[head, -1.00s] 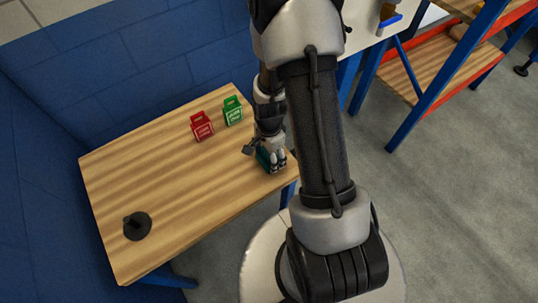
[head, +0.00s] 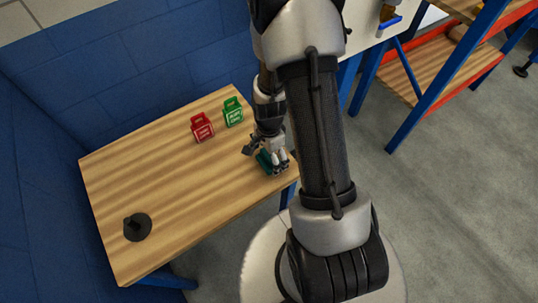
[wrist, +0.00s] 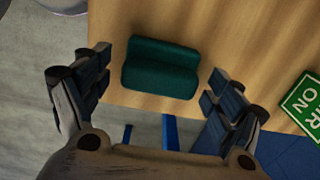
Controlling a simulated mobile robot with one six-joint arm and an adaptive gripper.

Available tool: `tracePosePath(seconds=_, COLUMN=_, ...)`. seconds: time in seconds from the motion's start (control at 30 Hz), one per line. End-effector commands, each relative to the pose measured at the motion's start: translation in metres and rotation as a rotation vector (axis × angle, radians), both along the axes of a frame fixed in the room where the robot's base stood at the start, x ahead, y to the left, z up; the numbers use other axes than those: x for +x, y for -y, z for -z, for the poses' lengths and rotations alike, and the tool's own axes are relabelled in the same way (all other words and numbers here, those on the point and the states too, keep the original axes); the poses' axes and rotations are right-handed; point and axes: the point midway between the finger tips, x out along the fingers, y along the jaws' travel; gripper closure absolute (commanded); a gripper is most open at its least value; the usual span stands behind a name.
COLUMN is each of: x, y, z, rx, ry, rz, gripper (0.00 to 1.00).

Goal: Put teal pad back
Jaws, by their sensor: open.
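The teal pad (wrist: 160,68) lies on the wooden table near its edge, and shows whole between my gripper's fingers in the wrist view. In the head view the teal pad (head: 264,160) is partly hidden by my gripper (head: 267,155). My gripper (wrist: 158,92) is open, with one finger on each side of the pad and gaps between. I cannot tell exactly how high the fingertips are above the table.
A black round object (head: 137,227) lies at the table's left front. The table's middle is clear. A shelf rack (head: 440,90) stands at the right.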

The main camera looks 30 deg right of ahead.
Motion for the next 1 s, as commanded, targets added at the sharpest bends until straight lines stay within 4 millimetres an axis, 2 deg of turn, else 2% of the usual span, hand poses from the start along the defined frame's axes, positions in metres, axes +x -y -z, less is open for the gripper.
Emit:
tracePosePath(seconds=0.4, x=0.001, y=0.0, z=-0.09, rx=-0.001, ry=0.004, rz=0.0, gripper=0.14)
tracePosePath(seconds=0.67, x=0.001, y=0.0, z=-0.117, rx=-0.002, ry=0.005, rz=-0.006, gripper=0.14)
tracePosePath(seconds=0.77, x=0.003, y=-0.004, z=-0.135, rx=-0.007, ry=0.022, rz=-0.06, gripper=0.14)
tracePosePath(seconds=0.87, x=0.004, y=-0.014, z=-0.17, rx=-0.023, ry=0.06, rz=-0.19, gripper=0.14)
tracePosePath(seconds=1.0, x=-0.006, y=-0.036, z=-0.236, rx=-0.06, ry=0.127, rz=-0.462, gripper=0.14)
